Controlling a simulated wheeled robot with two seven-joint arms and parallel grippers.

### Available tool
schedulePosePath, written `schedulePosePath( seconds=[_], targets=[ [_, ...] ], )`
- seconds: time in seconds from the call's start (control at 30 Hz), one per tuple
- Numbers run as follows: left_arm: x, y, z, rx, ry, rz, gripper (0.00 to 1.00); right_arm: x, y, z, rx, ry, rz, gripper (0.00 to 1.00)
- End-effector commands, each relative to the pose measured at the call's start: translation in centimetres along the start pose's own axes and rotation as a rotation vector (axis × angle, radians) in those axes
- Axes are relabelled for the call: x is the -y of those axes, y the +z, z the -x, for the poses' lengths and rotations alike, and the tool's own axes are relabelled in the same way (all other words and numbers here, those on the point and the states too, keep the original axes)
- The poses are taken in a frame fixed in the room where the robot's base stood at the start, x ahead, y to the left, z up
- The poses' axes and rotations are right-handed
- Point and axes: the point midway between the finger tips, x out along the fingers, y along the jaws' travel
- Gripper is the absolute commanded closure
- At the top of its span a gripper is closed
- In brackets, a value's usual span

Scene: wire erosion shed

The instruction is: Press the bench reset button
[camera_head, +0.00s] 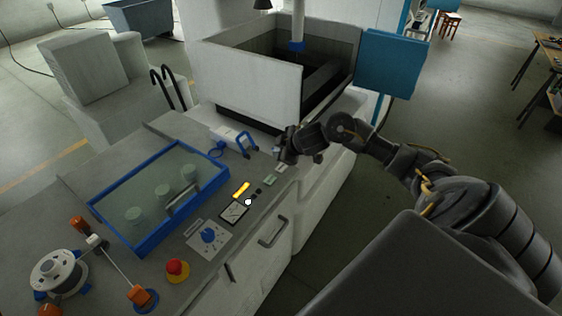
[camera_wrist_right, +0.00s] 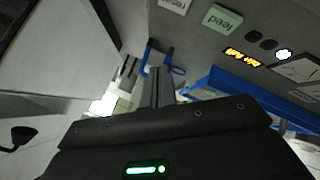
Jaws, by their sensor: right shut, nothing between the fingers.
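The bench control panel runs along the right edge of the grey bench top. A small pale button or label plate (camera_head: 281,168), its lettering too small to read in the head view, sits beside a green plate (camera_head: 271,180); in the right wrist view the green plate (camera_wrist_right: 222,18) reads "feed", upside down, and the pale plate (camera_wrist_right: 176,4) is cut by the top edge. I cannot tell for sure which is the reset button. My right gripper (camera_head: 281,153) is shut and empty, just above the panel's far end, near these plates; its fingers (camera_wrist_right: 160,88) also show in the wrist view.
A yellow display (camera_head: 241,189), white round lamp (camera_head: 248,202), blue knob (camera_head: 208,236) and red mushroom button (camera_head: 177,267) line the panel. A blue-rimmed tray (camera_head: 115,230) lies left. The open-topped machine tank (camera_head: 250,82) stands behind; a blue clamp (camera_head: 246,140) is near the gripper.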

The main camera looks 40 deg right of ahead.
Motion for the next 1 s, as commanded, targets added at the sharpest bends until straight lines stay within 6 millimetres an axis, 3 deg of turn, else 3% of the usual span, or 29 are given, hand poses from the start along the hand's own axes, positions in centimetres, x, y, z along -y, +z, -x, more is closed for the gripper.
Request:
schedulePosePath(
  seconds=[0.1, 0.23, 0.67, 1.0],
  targets=[
    [0.0, -0.1, 0.0, -0.001, 0.000, 0.000, 1.00, -2.2, 0.4, 0.5, 0.015, 0.002, -0.003, 1.00],
    [0.0, -0.1, 0.0, -0.001, 0.000, 0.000, 1.00, -2.9, 0.5, 0.7, 0.019, 0.002, -0.006, 1.00],
    [0.0, -0.1, -0.4, -0.002, 0.000, 0.000, 1.00, -2.6, 0.7, 0.4, 0.018, 0.002, -0.006, 1.00],
    [-0.1, 0.2, -3.6, -0.002, 0.000, 0.000, 1.00, -1.1, 2.3, -1.7, 0.019, 0.002, -0.006, 1.00]
  ],
)
